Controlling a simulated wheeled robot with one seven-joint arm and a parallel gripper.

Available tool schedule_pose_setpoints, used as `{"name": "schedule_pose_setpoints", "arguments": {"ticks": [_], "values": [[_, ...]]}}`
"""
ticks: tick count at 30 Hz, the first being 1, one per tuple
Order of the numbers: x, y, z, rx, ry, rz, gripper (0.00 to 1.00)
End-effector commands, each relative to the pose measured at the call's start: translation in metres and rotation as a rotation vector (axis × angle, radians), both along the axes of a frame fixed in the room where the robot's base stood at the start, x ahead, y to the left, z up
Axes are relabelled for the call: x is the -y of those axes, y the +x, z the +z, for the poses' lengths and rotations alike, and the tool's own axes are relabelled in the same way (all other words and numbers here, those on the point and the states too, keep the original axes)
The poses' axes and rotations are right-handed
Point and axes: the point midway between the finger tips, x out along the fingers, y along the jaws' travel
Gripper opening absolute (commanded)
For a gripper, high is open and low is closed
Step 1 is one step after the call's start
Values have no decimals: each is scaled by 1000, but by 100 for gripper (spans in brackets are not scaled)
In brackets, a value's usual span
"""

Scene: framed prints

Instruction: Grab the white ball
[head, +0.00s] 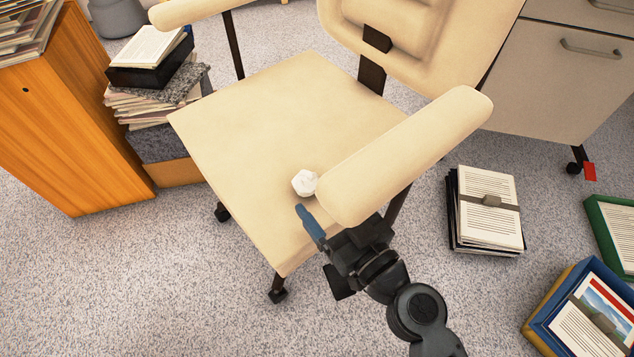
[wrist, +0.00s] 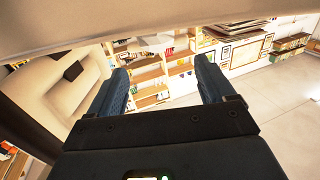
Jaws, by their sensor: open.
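The white ball (head: 305,183), small and faceted, rests on the beige seat of the office chair (head: 260,120), close against the inner side of the right armrest (head: 400,160). My gripper (head: 312,228) is at the seat's front right edge, just below and in front of the ball, apart from it. One blue finger shows in the head view; the armrest hides part of the gripper. In the wrist view, both fingers of my gripper (wrist: 162,75) are spread with nothing held.
The armrest lies right over my gripper and spans the top of the wrist view. An orange wooden cabinet (head: 75,125) and a stack of papers (head: 155,100) stand left. Papers (head: 488,205) and a blue box (head: 585,315) lie on the carpet right. The front left floor is clear.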

Motion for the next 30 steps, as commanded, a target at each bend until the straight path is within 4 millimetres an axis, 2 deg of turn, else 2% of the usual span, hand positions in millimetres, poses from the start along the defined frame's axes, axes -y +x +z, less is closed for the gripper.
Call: {"name": "schedule_pose_setpoints", "arguments": {"ticks": [18,27,30], "values": [[-37,60,-1,1,1,0,83],[-39,64,-2,-1,1,-1,83],[-39,64,-2,-1,1,-1,74]]}}
